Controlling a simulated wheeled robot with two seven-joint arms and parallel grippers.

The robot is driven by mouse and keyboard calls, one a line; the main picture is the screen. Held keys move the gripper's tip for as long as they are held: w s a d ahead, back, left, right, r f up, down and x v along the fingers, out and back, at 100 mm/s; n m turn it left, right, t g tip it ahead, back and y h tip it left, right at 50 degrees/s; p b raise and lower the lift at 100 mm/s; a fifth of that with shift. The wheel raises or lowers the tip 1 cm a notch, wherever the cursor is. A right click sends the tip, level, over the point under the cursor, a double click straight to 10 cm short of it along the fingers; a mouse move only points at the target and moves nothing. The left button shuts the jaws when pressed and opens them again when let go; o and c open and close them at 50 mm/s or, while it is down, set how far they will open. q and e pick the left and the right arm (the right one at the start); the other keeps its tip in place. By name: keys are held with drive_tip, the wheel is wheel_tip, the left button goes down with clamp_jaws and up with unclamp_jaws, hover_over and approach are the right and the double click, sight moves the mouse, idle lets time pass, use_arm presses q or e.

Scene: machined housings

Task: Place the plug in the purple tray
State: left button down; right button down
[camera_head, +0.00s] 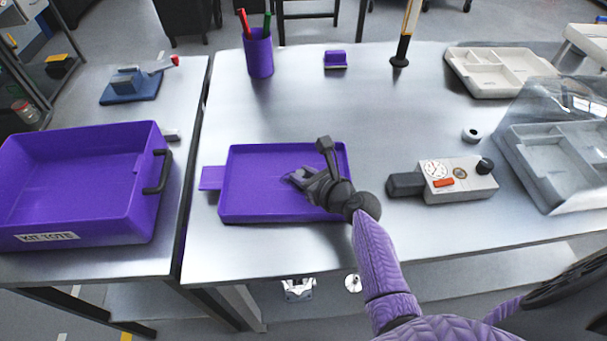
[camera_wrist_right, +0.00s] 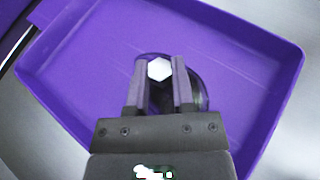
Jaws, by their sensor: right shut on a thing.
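The purple tray (camera_head: 240,190) is a shallow rectangular tray with a tab on its left side, lying on the steel table. Its floor and walls fill most of the right wrist view (camera_wrist_right: 85,80). My right gripper (camera_head: 297,179) is over the right half of the tray, inside its outline. In the right wrist view its fingers (camera_wrist_right: 160,78) are shut on the plug (camera_wrist_right: 159,69), which shows a pale hexagonal end. The rest of the plug is hidden by the fingers, and its clearance above the tray floor is hard to tell. My left gripper is not in view.
A purple kit tote (camera_head: 80,205) stands on the left table. A grey-white gauge device (camera_head: 455,182) and a small ring (camera_head: 472,135) lie to the right. A purple pen cup (camera_head: 259,55) stands behind. A clear-covered tray (camera_head: 560,165) is far right.

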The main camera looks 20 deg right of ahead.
drive_tip(key=shift+c, duration=2.4)
unclamp_jaws()
drive_tip(key=shift+r, duration=0.25)
drive_tip(key=p+v, duration=0.4)
drive_tip(key=v, duration=0.7)
drive_tip(key=shift+s+r, duration=0.1)
drive_tip(key=shift+s, duration=0.1)
drive_tip(key=shift+s+d, duration=0.15)
drive_tip(key=shift+s, duration=0.15)
